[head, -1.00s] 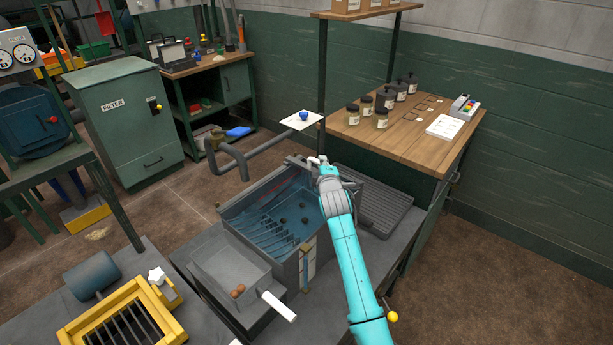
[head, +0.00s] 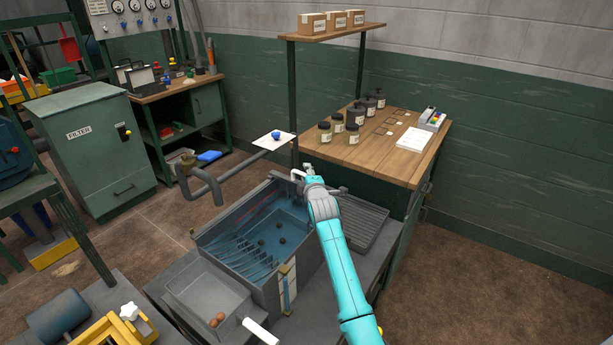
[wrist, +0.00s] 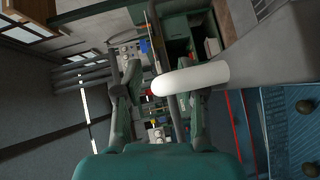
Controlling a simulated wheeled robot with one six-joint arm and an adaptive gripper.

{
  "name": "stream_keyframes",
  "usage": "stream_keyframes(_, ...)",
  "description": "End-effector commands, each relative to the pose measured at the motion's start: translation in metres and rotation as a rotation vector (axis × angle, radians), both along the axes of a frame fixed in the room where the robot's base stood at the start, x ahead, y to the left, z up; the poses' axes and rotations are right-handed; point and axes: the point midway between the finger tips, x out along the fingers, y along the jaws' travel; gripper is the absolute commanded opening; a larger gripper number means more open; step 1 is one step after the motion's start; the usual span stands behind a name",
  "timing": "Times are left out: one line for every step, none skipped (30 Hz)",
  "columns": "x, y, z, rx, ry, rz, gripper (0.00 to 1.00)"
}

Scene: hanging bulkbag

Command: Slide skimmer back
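The dark grey tank (head: 208,238) holds blue water with several dark round lumps and a row of grey slats at its left end. A white handle (head: 297,175) stands at the tank's far right corner; I take it for the skimmer's handle. It also shows large in the wrist view (wrist: 195,77), its rounded end between my fingers and its body overlapping the right finger. My gripper (head: 308,172) is at that corner, beside the handle. In the wrist view my gripper (wrist: 160,85) has its fingers apart. Contact with the handle cannot be told.
A grey tray (head: 195,285) with brown balls and its own white handle (head: 260,332) sits at the tank's front left. A ribbed grey drainboard (head: 365,215) lies right of the tank. A bent pipe (head: 205,180) and a wooden bench (head: 390,165) with jars stand behind.

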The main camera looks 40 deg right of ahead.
Motion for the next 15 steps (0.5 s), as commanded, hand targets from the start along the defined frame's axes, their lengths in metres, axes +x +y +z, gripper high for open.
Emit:
stream_keyframes(0.000,0.000,0.000,0.000,0.000,0.000,0.39)
stream_keyframes(0.000,0.000,0.000,0.000,0.000,0.000,0.39)
stream_keyframes(0.000,0.001,0.000,0.000,0.000,0.001,0.39)
stream_keyframes(0.000,0.001,0.000,0.000,0.000,0.001,0.39)
stream_keyframes(0.000,0.001,0.000,0.001,0.001,0.001,0.39)
stream_keyframes(-0.001,0.001,0.000,0.001,0.001,0.001,0.39)
stream_keyframes(-0.002,0.002,-0.001,0.001,0.001,0.001,0.39)
stream_keyframes(-0.003,0.002,0.000,0.001,0.001,0.001,0.39)
stream_keyframes(-0.006,0.004,0.000,0.000,0.000,0.001,0.39)
stream_keyframes(-0.008,0.005,0.001,0.000,-0.001,0.001,0.39)
stream_keyframes(-0.011,0.006,0.001,0.000,-0.001,0.001,0.39)
stream_keyframes(-0.016,0.009,0.002,0.000,-0.001,0.001,0.39)
stream_keyframes(-0.020,0.011,0.001,0.001,0.001,0.001,0.39)
stream_keyframes(-0.025,0.013,0.003,0.000,0.000,0.001,0.39)
stream_keyframes(-0.031,0.016,0.004,0.000,-0.001,0.001,0.39)
